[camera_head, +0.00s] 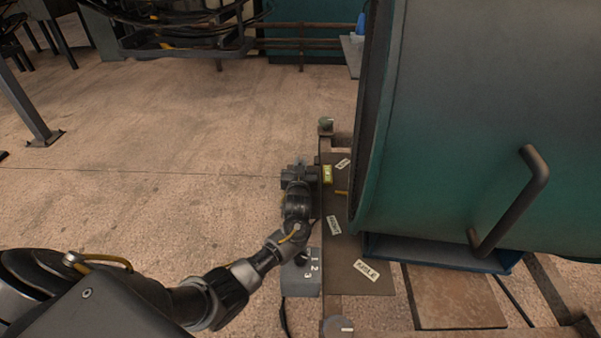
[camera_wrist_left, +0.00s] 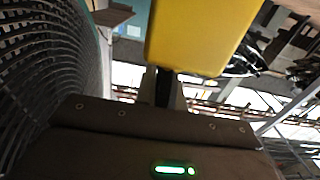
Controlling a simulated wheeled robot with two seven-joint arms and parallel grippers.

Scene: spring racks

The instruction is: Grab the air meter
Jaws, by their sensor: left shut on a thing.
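In the left wrist view my gripper's dark fingers (camera_wrist_left: 165,88) meet the lower edge of the yellow body. The meter's face is not readable. My right gripper is not in view.
A large green drum (camera_head: 480,120) with a dark handle (camera_head: 512,200) stands at the right. A brown board (camera_head: 372,252) with paper labels lies beside it. A grey box marked 1 2 3 (camera_head: 300,280) sits below my left wrist.

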